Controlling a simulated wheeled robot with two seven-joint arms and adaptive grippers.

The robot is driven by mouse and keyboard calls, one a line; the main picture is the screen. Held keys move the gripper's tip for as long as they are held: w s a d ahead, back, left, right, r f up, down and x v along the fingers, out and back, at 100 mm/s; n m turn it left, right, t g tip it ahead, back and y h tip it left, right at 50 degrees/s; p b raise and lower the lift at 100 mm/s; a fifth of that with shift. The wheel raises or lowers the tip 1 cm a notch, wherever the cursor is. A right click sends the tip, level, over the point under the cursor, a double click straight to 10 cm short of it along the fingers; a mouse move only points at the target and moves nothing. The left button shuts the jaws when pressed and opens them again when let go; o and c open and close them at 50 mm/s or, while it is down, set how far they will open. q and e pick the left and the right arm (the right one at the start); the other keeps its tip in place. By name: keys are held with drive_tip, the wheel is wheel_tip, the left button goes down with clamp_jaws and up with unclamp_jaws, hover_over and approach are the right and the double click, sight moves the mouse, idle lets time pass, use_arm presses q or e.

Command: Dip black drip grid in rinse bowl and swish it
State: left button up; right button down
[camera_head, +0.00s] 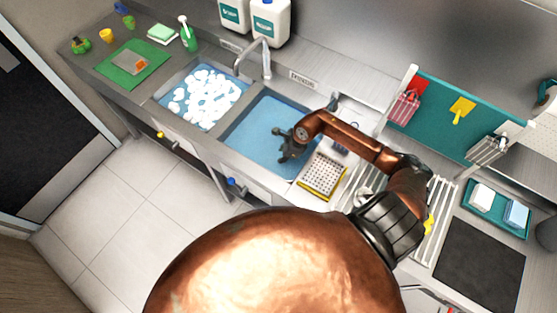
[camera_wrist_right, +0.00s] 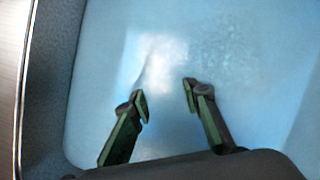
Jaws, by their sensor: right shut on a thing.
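The rinse bowl (camera_head: 245,138) is the middle sink basin, filled with clear blue water. My right gripper (camera_head: 284,150) is over its right part, pointing down at the water. In the right wrist view its two fingers (camera_wrist_right: 165,97) stand a little apart against blue water. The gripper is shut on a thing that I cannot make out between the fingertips. I cannot clearly identify the black drip grid in either view. My left gripper is not in view.
A foam-filled basin (camera_head: 203,97) lies left of the bowl. A faucet (camera_head: 264,62) stands behind. A perforated tray with a yellow edge (camera_head: 322,177) sits right of the bowl, under my right arm. A teal board (camera_head: 440,112) stands farther right.

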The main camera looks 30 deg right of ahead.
wheel_tip(320, 180, up, 15)
drive_tip(key=p, duration=0.7)
drive_tip(key=shift+f+p, duration=0.15)
drive_tip(key=shift+p, duration=0.25)
